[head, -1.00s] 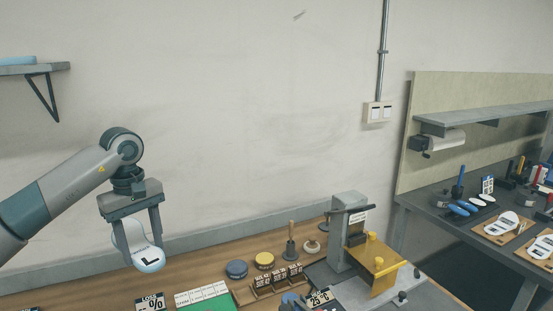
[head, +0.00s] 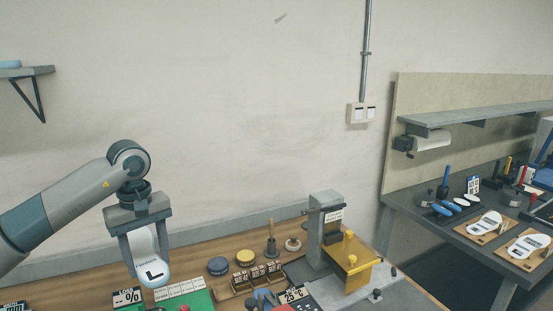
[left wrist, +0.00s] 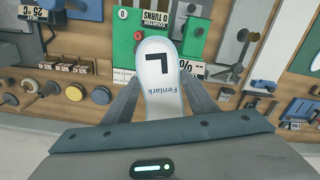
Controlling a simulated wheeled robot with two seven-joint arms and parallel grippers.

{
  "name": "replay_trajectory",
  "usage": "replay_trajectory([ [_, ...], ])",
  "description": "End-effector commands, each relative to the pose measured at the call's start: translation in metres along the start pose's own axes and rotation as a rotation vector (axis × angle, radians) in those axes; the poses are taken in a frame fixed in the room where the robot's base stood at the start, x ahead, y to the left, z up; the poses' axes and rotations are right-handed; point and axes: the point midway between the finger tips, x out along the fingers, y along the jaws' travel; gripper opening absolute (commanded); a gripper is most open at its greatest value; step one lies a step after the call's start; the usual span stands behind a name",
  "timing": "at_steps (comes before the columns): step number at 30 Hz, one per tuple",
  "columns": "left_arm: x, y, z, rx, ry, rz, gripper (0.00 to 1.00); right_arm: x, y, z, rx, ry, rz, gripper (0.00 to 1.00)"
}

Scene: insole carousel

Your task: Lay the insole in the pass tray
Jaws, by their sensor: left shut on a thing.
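A white insole (head: 148,262) with a black letter L and the word Fenlark hangs from my left gripper (head: 148,252). The left gripper is shut on it, with one finger at each side edge. The left wrist view shows the same insole (left wrist: 158,75) between the two fingers, over a wooden bench with a green plate (left wrist: 126,45). The insole is in the air above the bench, at the lower left of the head view. I cannot make out a pass tray in these frames. My right gripper is not in view.
The bench holds a wooden rack of labelled blocks (head: 257,275), a blue disc (head: 217,265), a yellow disc (head: 245,257) and a grey press with a yellow plate (head: 350,262). A dark side table (head: 400,205) at the right carries wooden boards with white insole shapes (head: 485,225).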

Motion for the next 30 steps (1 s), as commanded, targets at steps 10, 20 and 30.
replay_trajectory([
  [10, 0.018, -0.007, 0.055, 0.225, 0.013, -0.012, 0.27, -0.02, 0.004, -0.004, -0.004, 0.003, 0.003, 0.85],
  [20, 0.042, -0.039, 0.151, 0.589, 0.004, -0.002, 0.27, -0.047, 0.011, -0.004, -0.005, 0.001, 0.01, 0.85],
  [30, 0.05, -0.058, 0.193, 0.745, -0.01, 0.014, 0.27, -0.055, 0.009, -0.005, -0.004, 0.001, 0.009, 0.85],
])
